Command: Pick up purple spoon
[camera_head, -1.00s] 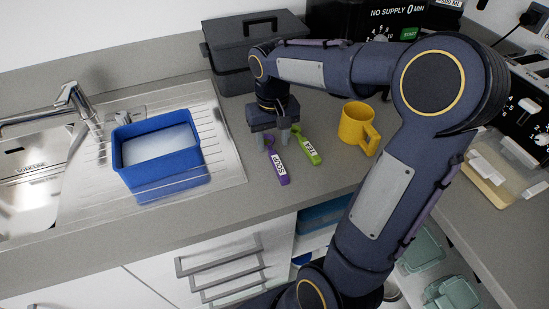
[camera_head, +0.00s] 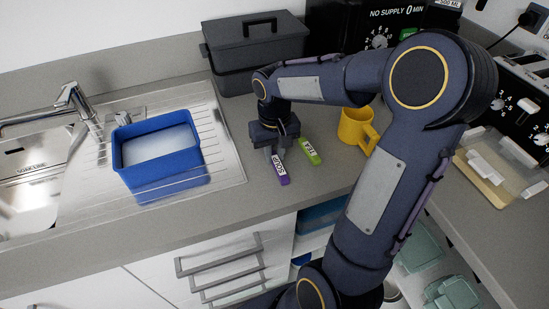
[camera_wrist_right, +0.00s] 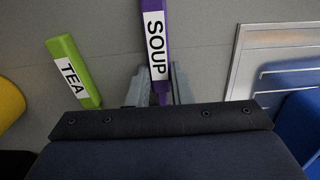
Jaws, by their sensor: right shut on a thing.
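The purple spoon (camera_head: 279,170) has a white label reading SOUP and lies on the grey counter to the right of the draining board. Its labelled handle (camera_wrist_right: 156,45) also shows in the right wrist view, passing between the fingers. My right gripper (camera_head: 275,154) points down over the spoon, with its fingers shut on it. In the wrist view the gripper (camera_wrist_right: 160,88) has one finger on each side of the spoon. The spoon's far end is hidden by the gripper. My left gripper is not in view.
A green spoon labelled TEA (camera_head: 310,152) lies close to the right. A yellow mug (camera_head: 352,128) stands beyond it. A blue tub (camera_head: 165,178) stands on the draining board at left. A dark lidded box (camera_head: 245,75) stands behind. The counter in front is clear.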

